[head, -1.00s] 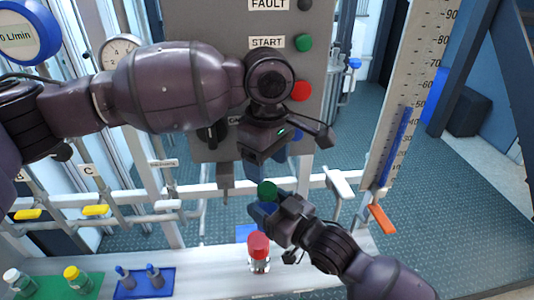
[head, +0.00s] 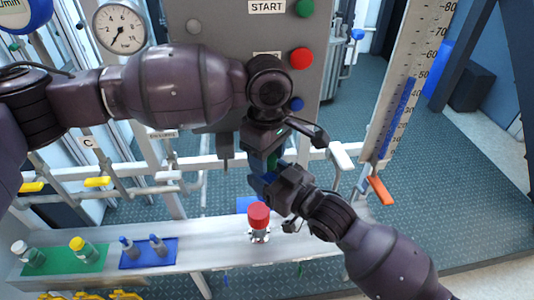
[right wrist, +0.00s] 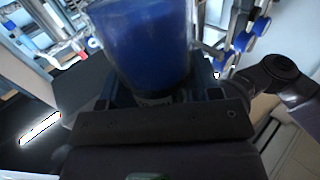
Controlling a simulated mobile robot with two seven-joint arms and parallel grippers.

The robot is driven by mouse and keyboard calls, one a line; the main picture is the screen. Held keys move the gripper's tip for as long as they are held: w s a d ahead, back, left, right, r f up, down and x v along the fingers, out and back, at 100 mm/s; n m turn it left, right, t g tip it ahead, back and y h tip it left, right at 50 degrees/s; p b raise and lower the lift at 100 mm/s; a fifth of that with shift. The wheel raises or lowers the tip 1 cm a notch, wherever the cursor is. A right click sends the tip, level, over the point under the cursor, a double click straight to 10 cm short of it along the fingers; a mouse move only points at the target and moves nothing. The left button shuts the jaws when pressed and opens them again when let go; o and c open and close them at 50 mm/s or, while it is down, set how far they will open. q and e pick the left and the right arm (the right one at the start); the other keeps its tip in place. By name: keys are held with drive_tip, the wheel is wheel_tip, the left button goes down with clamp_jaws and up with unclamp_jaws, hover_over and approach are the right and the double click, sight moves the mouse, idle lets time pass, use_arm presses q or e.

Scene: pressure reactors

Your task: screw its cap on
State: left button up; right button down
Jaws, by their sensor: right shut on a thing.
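A small green cap (head: 272,161) shows in the head view, partly hidden between the fingers of my left gripper (head: 271,158), which points down from above. My right gripper (head: 273,183) is just below it, shut on a bottle with blue contents. The bottle (right wrist: 145,40) fills the upper middle of the right wrist view; its top is out of that frame. In the head view my grippers hide most of it. The cap is above the bottle, but I cannot tell whether it is seated or whether the left fingers are closed on it.
A red-capped bottle (head: 259,223) stands on the white shelf (head: 205,240) below my grippers. A blue tray (head: 132,262) and a green mat (head: 58,262) with bottles are to the left. Behind is a grey control panel (head: 230,50); an orange-handled valve (head: 380,190) is at right.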

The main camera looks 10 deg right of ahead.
use_arm(q)
drive_tip(key=c, duration=0.6)
drive_tip(key=o, duration=1)
drive_tip(key=shift+r, duration=0.15)
drive_tip(key=shift+r, duration=2.15)
drive_tip(key=o, duration=0.6)
wheel_tip(320, 180, up, 12)
